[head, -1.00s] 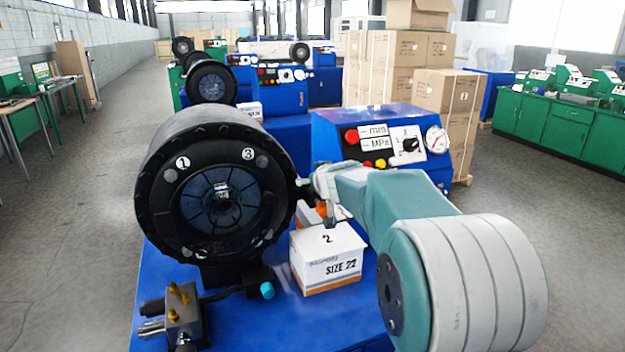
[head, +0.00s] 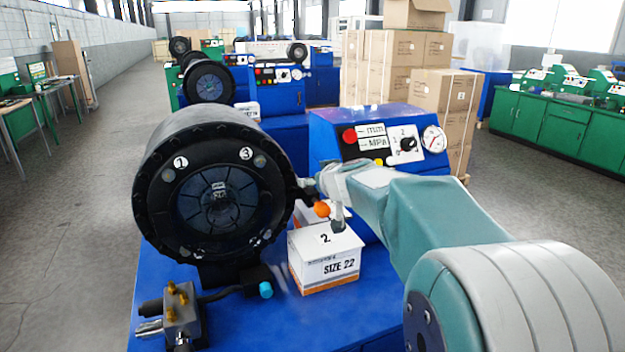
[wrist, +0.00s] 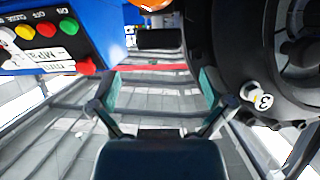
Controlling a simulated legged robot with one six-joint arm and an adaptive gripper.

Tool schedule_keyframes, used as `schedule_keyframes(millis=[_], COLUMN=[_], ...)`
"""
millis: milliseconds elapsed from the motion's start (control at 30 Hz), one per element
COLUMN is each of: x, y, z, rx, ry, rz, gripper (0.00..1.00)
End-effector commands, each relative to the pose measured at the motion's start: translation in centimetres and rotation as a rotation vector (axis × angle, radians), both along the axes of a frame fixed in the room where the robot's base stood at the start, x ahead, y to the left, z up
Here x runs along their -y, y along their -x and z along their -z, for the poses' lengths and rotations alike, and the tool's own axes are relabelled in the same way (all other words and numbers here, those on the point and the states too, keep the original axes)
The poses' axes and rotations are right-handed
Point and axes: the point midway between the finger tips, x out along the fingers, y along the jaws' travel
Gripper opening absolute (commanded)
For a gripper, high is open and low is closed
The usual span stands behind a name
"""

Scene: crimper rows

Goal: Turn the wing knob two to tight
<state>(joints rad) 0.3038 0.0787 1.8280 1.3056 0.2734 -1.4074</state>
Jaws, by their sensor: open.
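The black round crimper head (head: 215,195) faces me on the blue machine, with white number marks 1 and 3 on its upper face. Two lower marks are too small to read. No wing knob marked 2 can be made out for sure. In the wrist view a small pale fitting beside the mark 3 (wrist: 262,101) shows on the dark head at the right. My gripper (head: 308,188) is beside the head's right rim, left of the control panel. In the wrist view my gripper (wrist: 160,88) is open, with its fingers wide apart and nothing between them.
An orange ball (head: 322,208) is just below my gripper. The control panel (head: 365,150) has buttons, a black selector knob (head: 408,144) and a gauge. A valve block (head: 180,318) is front left.

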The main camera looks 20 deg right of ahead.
Motion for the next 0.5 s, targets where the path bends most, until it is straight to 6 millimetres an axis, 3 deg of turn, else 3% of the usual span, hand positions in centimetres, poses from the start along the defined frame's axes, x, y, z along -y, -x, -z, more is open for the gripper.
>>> schedule_keyframes(millis=[200,500], x=[0.0,0.0], y=[1.8,1.9], z=[-0.7,-0.7], rx=[0.0,-0.001], ry=[-0.001,0.0], rz=[0.001,0.0], gripper=[1.0,1.0])
